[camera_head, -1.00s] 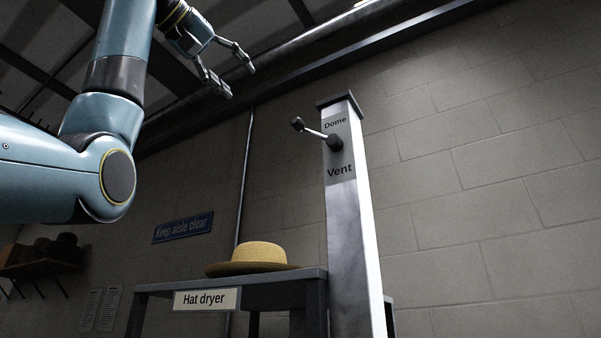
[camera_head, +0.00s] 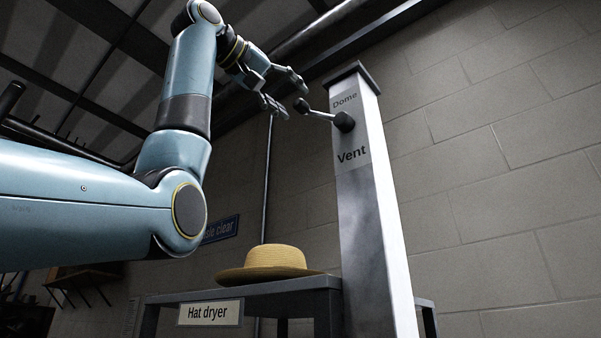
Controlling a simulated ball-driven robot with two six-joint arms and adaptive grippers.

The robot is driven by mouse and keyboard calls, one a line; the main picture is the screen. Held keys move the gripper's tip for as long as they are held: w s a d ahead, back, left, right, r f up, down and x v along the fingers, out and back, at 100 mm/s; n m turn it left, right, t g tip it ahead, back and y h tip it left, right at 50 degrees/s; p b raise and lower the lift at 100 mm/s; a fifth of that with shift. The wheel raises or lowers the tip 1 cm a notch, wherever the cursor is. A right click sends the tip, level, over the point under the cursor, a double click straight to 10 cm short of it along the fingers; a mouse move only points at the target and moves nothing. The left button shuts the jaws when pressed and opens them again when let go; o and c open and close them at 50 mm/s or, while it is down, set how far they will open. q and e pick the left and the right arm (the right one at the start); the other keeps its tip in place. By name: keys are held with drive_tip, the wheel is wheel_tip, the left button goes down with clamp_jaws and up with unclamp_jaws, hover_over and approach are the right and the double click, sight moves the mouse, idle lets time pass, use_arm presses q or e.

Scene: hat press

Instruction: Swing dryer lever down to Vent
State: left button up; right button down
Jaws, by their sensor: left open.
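The dryer lever (camera_head: 321,115) is a thin metal rod with a dark knob (camera_head: 301,105) at its left end. It runs from a dark hub on the face of a grey metal post (camera_head: 372,220) and points left, slightly upward. The post is marked Dome (camera_head: 345,100) above the hub and Vent (camera_head: 352,154) below it. My left gripper (camera_head: 294,97) is open, with its fingertips close to the knob at its left and above. I cannot tell whether a finger touches it. My right gripper is not in view.
A straw hat (camera_head: 266,262) lies on a dark table (camera_head: 290,290) left of the post, with a Hat dryer sign (camera_head: 210,312) on its front. A block wall stands behind. A blue sign (camera_head: 221,229) is partly hidden by my left arm.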

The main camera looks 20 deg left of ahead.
sight(296, 103)
use_arm(q)
drive_tip(key=p+x, duration=0.1)
drive_tip(key=x, duration=0.2)
drive_tip(key=shift+w+d, duration=0.15)
drive_tip(key=shift+w, duration=0.2)
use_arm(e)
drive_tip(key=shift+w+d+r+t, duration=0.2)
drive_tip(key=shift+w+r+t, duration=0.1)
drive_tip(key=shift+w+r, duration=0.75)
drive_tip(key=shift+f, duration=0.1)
use_arm(q)
drive_tip(key=shift+w, duration=0.1)
drive_tip(key=shift+c, duration=1.1)
clamp_jaws()
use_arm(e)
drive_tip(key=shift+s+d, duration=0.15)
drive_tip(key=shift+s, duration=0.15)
